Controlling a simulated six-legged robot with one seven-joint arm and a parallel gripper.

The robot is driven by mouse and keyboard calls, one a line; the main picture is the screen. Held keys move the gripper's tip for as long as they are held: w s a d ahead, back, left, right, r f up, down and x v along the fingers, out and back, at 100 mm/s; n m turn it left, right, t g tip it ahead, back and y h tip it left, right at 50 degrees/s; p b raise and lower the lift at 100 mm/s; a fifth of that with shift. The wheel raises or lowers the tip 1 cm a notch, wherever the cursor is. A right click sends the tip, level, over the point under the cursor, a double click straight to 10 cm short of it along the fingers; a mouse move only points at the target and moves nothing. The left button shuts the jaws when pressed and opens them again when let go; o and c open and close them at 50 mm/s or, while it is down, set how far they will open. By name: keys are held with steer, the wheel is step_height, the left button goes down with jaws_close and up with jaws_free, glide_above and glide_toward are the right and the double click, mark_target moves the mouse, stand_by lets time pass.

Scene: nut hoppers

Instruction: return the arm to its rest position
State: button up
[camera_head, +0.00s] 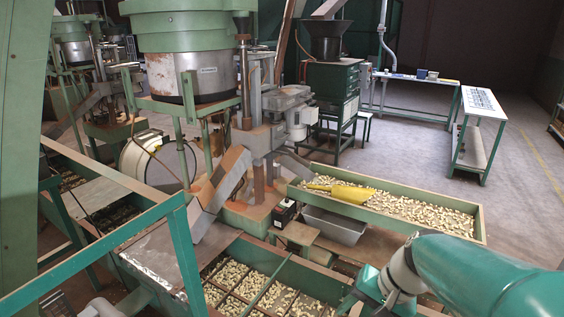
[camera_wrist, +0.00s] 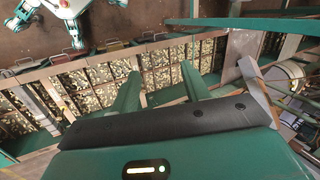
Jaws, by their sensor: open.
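My gripper (camera_wrist: 161,82) shows in the wrist view with its two green fingers spread apart and nothing between them. It hangs above a row of compartments with nuts (camera_wrist: 100,88), apart from them as far as I can tell. In the head view my green arm reaches in from the lower right corner, and its far end is low at the bottom edge, near the divided nut bins (camera_head: 262,287). The fingertips cannot be made out in the head view.
A long green tray of nuts (camera_head: 478,222) holds a yellow scoop (camera_head: 340,192). A grey tub (camera_head: 335,226) and a small black box (camera_head: 285,212) stand beside it. A green railing (camera_head: 100,243) crosses the left. Open floor (camera_head: 420,155) lies at the back right.

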steer(key=s+r+n+t+h, duration=0.4)
steer(key=s+r, duration=0.3)
steer(key=r, duration=0.1)
steer(key=shift+s+d+n+h, duration=0.2)
steer(key=shift+s+n+h, duration=0.1)
steer(key=shift+s+h, duration=0.1)
steer(key=shift+d, duration=0.1)
stand_by(0.9)
